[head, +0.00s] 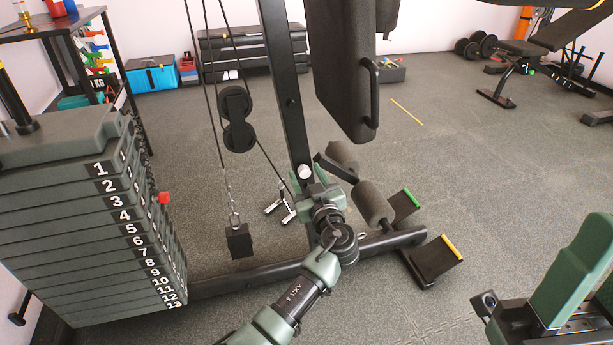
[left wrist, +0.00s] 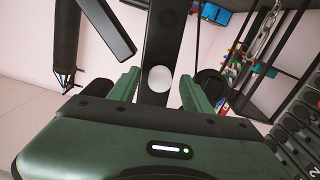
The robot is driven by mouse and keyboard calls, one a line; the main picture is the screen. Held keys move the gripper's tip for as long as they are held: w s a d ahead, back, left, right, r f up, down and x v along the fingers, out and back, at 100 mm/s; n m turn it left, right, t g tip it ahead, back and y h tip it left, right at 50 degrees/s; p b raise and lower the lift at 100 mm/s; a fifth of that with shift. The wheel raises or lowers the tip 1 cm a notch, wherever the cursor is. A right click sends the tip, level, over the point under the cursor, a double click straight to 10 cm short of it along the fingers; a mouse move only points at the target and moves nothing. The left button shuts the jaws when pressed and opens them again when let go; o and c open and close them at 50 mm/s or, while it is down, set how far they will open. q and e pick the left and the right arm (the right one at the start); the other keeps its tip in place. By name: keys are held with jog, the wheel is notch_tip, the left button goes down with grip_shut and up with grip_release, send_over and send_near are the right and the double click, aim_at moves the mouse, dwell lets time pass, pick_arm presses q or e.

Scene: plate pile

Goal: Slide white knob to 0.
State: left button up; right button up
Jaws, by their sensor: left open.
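The round white knob (head: 305,172) sits on the upright black post (head: 283,85) of the weight machine. My left gripper (head: 310,183) is at the post, just below and around the knob in the head view. In the left wrist view, the knob (left wrist: 160,78) lies between the two green fingers of the left gripper (left wrist: 160,88), which are apart with a gap on both sides. I cannot tell whether any finger touches it. No 0 mark is readable.
A numbered weight stack (head: 90,215) with a red pin (head: 164,198) stands at the left. A black padded seat (head: 342,70) hangs right of the post. Foam rollers (head: 372,203) are close to the left gripper. Open floor (head: 470,160) lies to the right.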

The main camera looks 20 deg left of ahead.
pick_arm(q)
jog(key=p+v, duration=0.1)
jog(key=v, duration=0.6)
jog(key=shift+s+d+p, duration=0.25)
jog(key=shift+s+p, duration=0.05)
